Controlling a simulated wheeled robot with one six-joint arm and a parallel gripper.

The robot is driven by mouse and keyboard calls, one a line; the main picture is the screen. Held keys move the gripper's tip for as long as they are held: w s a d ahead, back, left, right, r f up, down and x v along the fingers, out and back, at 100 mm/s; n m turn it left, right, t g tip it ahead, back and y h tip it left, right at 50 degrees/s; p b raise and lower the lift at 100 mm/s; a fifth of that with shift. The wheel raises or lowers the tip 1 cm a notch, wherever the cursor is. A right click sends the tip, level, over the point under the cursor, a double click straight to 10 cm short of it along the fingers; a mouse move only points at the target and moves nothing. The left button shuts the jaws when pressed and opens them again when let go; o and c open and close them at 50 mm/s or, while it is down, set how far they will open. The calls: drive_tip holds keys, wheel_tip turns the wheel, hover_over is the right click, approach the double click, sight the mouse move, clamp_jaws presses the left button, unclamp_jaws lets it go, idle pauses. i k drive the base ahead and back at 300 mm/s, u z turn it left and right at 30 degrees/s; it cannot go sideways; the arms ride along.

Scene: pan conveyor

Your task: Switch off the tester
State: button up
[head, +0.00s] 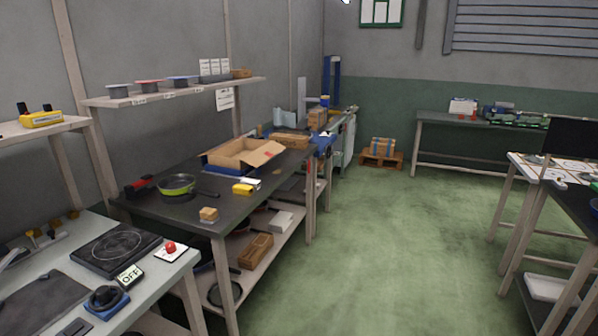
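A black square plate with a ring marked on it (115,247), which looks like the tester, lies on the pale bench (165,290) at the lower left. A red round button (171,247) on a white base sits to its right, near the bench's corner. A small display or sign reading "OFF" (131,275) stands just in front of the plate. A blue block with a black round knob (106,299) is in front of that. I cannot tell which control belongs to the tester. My gripper does not show.
A dark bench behind holds a green pan (176,185), a yellow item (244,188), a small wooden block (208,214) and an open cardboard box (240,155). A dark flat slab (40,302) lies at the lower left. Green floor (385,255) is clear between the benches.

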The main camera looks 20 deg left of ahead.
sight(47, 107)
drive_tip(key=u, duration=0.75)
drive_tip(key=i, duration=1.15)
drive_tip(key=u, duration=1.35)
drive_tip(key=i, duration=0.45)
drive_tip(key=u, duration=0.15)
drive_tip(key=k, duration=0.6)
drive_tip(key=z, duration=0.45)
drive_tip(key=i, duration=1.15)
drive_tip(key=u, duration=0.6)
